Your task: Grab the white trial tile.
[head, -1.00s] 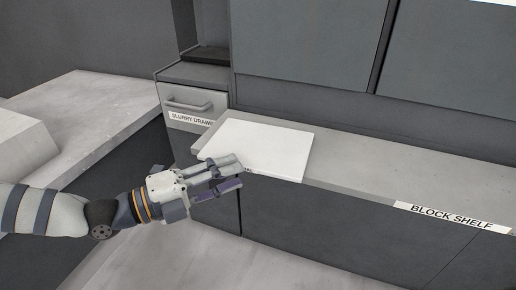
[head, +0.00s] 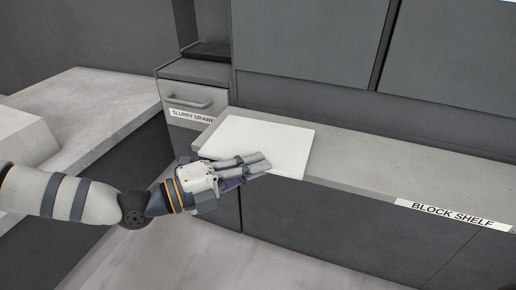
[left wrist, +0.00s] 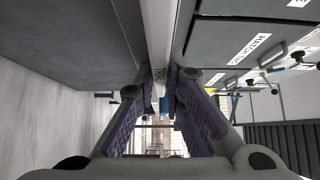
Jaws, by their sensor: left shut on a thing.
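The white trial tile (head: 262,137) is a flat white square slab. It lies flat on the left end of the grey shelf, with its front edge at the shelf's front. My left gripper (head: 262,164) is at the tile's front edge, one finger over its top face; the lower finger is partly hidden. The gripper is shut on the tile. In the left wrist view, the two fingers of the left gripper (left wrist: 161,88) stand on either side of a pale edge. My right gripper is not in view.
The grey shelf (head: 360,160) labelled "BLOCK SHELF" runs to the right and is bare there. A drawer (head: 195,98) labelled "SLURRY DRAWER" is behind left. A pale counter (head: 95,110) stands at the left. The floor in front is clear.

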